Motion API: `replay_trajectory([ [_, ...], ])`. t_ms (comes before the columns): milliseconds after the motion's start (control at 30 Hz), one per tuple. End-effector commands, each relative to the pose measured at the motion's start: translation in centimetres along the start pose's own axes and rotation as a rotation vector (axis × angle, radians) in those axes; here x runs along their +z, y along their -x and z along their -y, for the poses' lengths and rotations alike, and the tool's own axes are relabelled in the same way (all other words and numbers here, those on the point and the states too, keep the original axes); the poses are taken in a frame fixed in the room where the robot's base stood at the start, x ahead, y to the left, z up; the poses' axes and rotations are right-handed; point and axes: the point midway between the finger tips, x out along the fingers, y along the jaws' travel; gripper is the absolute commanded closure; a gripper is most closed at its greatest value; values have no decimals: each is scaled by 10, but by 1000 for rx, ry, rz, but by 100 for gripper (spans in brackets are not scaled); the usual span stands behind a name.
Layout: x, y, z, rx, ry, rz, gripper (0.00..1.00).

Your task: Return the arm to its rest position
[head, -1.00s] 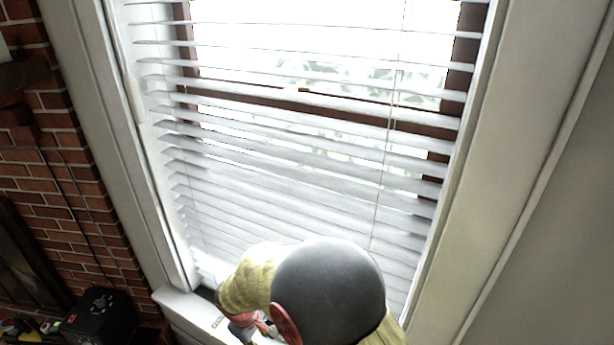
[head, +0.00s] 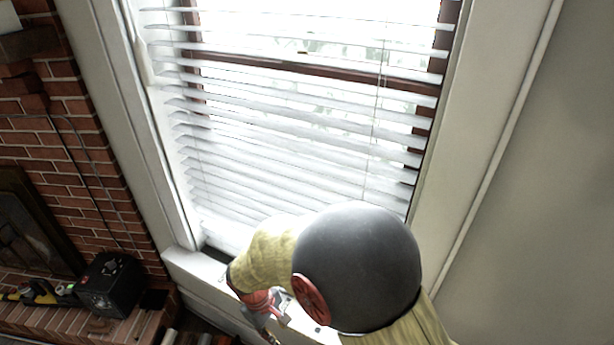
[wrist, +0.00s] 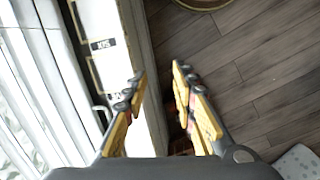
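My arm, with a yellow sleeve and a dark grey round joint, is bent in front of the window at the bottom of the head view. Nothing is between the fingertips. They point along the edge between the white sill and the wooden floor.
White blinds (head: 290,140) cover the window above a white sill (head: 190,268). At left are a brick fireplace (head: 60,160) and a black box (head: 108,284) on the hearth. A pale speckled object (wrist: 298,162) lies at lower right.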

Motion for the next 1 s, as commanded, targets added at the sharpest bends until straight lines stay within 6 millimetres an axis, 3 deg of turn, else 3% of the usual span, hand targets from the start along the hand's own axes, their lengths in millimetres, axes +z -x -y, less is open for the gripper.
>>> replay_trajectory([
  [267, 55, 52, -18, -33, -151, -13, 73],
  [600, 164, 140, -48, -75, -452, -120, 73],
  [1000, 278, 211, -66, -38, -783, -354, 73],
])
